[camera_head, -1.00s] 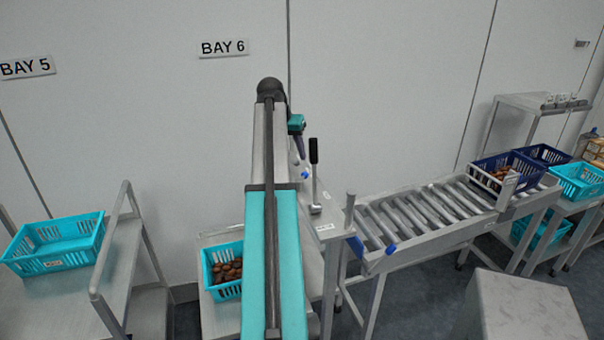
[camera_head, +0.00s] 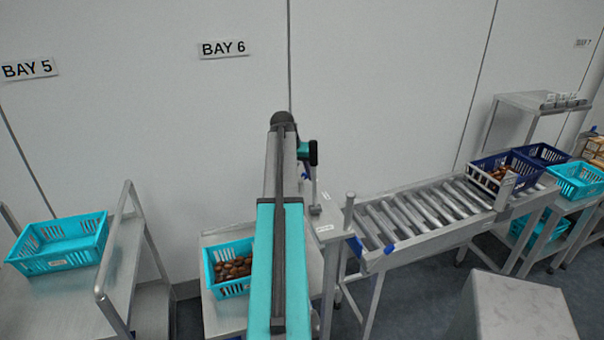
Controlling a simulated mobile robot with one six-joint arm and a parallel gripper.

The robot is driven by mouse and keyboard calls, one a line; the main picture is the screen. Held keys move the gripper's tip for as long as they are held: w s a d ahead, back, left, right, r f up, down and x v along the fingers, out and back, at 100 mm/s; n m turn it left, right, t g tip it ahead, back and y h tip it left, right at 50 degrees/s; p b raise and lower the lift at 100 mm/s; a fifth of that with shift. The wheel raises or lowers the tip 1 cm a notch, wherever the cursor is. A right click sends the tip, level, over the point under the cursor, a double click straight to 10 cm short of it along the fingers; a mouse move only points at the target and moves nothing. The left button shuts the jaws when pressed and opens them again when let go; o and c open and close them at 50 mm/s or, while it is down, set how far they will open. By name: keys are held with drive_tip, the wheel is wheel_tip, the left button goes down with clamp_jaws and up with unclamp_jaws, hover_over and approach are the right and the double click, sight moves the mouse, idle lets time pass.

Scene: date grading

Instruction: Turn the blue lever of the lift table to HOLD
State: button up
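Under the BAY 6 sign stands a metal table (camera_head: 212,318), which looks like the lift table. My gripper (camera_head: 304,172) is at the end of my arm, close to the left of the post. Its fingers are too small and hidden to tell open from shut, or whether they touch anything. No HOLD mark is readable.
A teal crate of dates (camera_head: 230,268) stands on the table, partly behind my arm. A roller conveyor (camera_head: 408,250) adjoins on the right, with a dark blue crate (camera_head: 528,170) at its far end. A trolley with a teal crate (camera_head: 60,262) stands at left.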

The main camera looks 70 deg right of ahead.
drive_tip(key=shift+d+f, duration=0.15)
drive_tip(key=shift+f, duration=0.15)
clamp_jaws()
